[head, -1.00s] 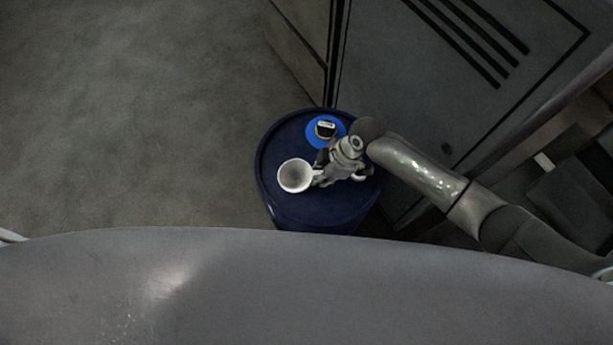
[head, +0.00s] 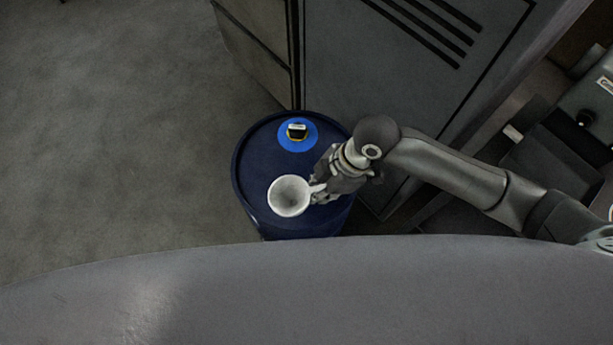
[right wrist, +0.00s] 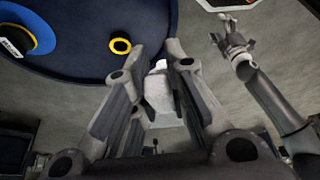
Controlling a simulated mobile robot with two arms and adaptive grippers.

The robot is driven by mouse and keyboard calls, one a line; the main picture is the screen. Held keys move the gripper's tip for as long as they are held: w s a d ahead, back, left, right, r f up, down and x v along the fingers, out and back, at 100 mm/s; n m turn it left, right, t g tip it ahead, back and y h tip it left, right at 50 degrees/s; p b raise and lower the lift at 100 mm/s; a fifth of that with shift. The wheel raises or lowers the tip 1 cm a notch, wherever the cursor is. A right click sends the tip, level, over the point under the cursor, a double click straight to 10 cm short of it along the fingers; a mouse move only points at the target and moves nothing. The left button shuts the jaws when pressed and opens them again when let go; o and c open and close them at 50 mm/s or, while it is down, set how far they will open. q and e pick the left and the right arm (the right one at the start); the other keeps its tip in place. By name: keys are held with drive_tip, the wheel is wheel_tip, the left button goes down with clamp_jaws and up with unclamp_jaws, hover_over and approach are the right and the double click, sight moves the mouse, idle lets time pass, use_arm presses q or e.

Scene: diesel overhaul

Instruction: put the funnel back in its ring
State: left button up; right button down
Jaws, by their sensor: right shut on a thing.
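The white funnel (head: 289,197) shows its round open mouth in the head view, over the near part of the dark blue drum's top. My right gripper (head: 318,190) is shut on the funnel's side, at its right. In the right wrist view a pale part of the funnel (right wrist: 160,90) sits between my right fingertips (right wrist: 162,68). Its spout is hidden in the head view. My left gripper (right wrist: 232,42) shows small in the right wrist view, apart from the funnel, with its fingers spread and empty. I cannot make out a funnel ring for certain.
A grey cabinet (head: 400,80) stands behind. Floor at the left is clear.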

drive_tip(key=s+d+r+p, duration=0.2)
drive_tip(key=s+r+p, duration=0.2)
drive_tip(key=r, duration=0.1)
drive_tip(key=w+d+f+m+t+y, duration=0.1)
drive_tip(key=w+d+f+m+t, duration=0.15)
drive_tip(key=w+d+f, duration=0.35)
drive_tip(key=w+d+f+m+t, duration=0.15)
drive_tip(key=w+d+m, duration=0.25)
drive_tip(key=w, duration=0.4)
drive_tip(key=shift+n+g, duration=0.25)
drive_tip(key=shift+g, duration=0.25)
wheel_tip(320, 180, down, 6)
drive_tip(key=b, duration=0.6)
drive_tip(key=shift+d+f+b, duration=0.1)
drive_tip(key=shift+d+b, duration=0.05)
drive_tip(key=shift+b, duration=0.25)
drive_tip(key=shift+f, duration=0.45)
drive_tip(key=shift+f, duration=0.1)
